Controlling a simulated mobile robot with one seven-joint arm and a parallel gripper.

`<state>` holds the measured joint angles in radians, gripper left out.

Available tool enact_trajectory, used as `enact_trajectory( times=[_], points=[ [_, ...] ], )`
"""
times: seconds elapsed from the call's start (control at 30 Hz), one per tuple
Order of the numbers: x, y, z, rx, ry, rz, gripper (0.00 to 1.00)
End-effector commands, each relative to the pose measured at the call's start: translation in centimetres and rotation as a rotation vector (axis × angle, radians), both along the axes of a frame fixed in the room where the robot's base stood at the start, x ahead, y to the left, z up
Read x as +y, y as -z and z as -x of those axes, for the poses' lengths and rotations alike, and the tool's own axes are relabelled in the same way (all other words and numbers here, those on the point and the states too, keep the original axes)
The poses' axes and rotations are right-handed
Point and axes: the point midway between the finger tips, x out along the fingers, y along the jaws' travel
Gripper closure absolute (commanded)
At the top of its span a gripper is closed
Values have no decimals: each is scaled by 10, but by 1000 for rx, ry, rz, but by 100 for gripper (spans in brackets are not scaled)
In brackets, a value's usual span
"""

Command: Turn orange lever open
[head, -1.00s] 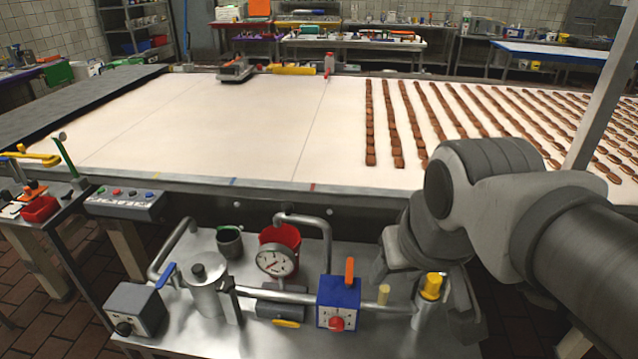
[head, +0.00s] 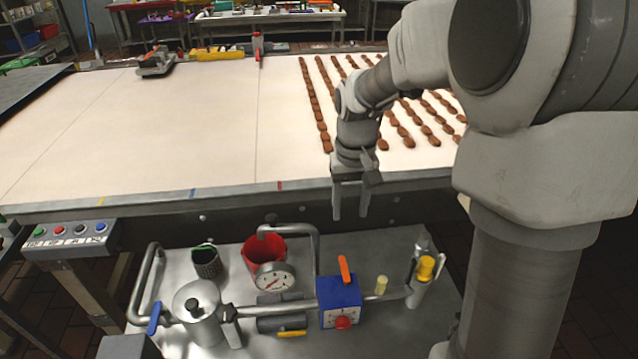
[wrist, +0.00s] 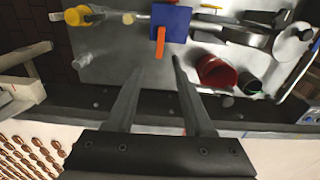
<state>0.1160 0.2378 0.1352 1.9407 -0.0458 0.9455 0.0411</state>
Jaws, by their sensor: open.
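The orange lever (head: 345,269) stands up from the top of a blue box (head: 339,293) on the metal table, tilted slightly left. In the wrist view the lever (wrist: 160,42) shows at the upper middle, against the blue box (wrist: 172,20). My gripper (head: 350,216) is open and empty, fingers pointing down. It hangs above and behind the lever, near the conveyor's front edge, apart from it. In the wrist view my gripper's two fingers (wrist: 152,72) reach toward the box, with the lever just beyond their tips.
A pressure gauge (head: 273,279), red bucket (head: 264,249) and curved metal pipe (head: 316,250) stand left of the box. A yellow-capped valve (head: 426,268) stands to its right. A red knob (head: 343,323) is on its front. The conveyor (head: 150,130) lies behind, carrying rows of brown pieces.

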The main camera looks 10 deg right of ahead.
Motion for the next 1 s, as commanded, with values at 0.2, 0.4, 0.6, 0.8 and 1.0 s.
enact_trajectory(
  times=[0.2,0.4,0.6,0.8,1.0],
  points=[
    [0,13,-7,22,1,-6,48],
    [0,42,-6,26,-1,-5,48],
    [0,86,-6,27,1,-6,48],
    [0,129,-6,26,0,-6,48],
    [0,163,-6,24,-1,-5,48]
  ],
)
